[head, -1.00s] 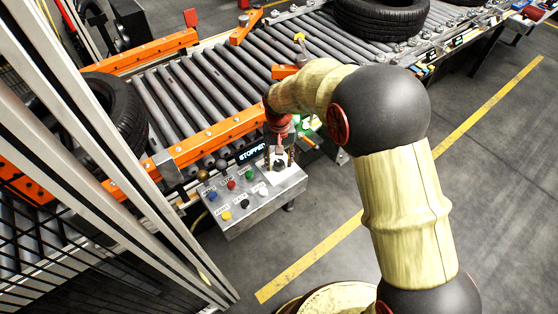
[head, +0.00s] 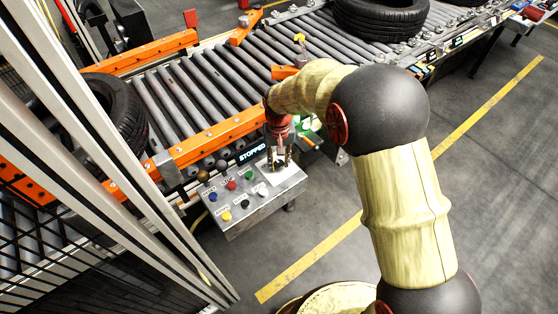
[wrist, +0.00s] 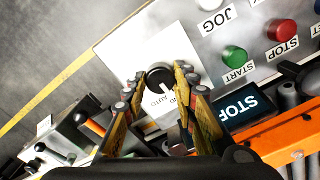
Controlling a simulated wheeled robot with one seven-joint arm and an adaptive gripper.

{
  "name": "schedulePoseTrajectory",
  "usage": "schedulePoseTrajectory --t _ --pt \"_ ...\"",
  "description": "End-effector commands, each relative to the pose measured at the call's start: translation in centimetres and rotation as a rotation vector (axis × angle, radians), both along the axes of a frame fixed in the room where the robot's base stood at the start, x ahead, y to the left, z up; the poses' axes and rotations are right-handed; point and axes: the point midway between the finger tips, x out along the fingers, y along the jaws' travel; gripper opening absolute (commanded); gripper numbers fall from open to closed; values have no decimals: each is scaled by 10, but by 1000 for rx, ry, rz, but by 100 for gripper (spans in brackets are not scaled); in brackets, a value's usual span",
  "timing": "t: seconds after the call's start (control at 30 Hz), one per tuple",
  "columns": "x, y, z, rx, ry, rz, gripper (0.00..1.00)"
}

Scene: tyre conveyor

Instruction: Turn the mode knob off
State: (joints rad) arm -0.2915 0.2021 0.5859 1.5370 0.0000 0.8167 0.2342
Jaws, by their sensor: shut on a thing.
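The mode knob (wrist: 160,76) is a round black knob with a white pointer mark on a white plate of the control panel. Lettering beside it reads AUTO, and another word is partly covered. My gripper (wrist: 161,80) has its two fingers on either side of the knob, shut on it. In the head view my gripper (head: 278,160) points down over the right end of the grey control panel (head: 262,217); the knob itself is hard to make out there. The display (head: 252,153) reads STOPPED.
A red STOP button (wrist: 282,30) and green START button (wrist: 234,56) sit near the knob, with several other coloured buttons on the panel. The roller conveyor (head: 215,80) with its orange rail (head: 220,135) runs behind. A tyre (head: 380,15) lies on it. Floor at right is clear.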

Motion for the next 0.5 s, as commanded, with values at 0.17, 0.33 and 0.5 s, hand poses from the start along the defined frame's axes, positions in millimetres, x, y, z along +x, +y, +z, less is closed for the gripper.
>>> schedulePoseTrajectory --t 0.17,0.33,0.5 --pt "0 0 2 0 0 102 3" --pt "0 0 2 0 1 241 3" --pt "0 0 2 0 0 389 3"
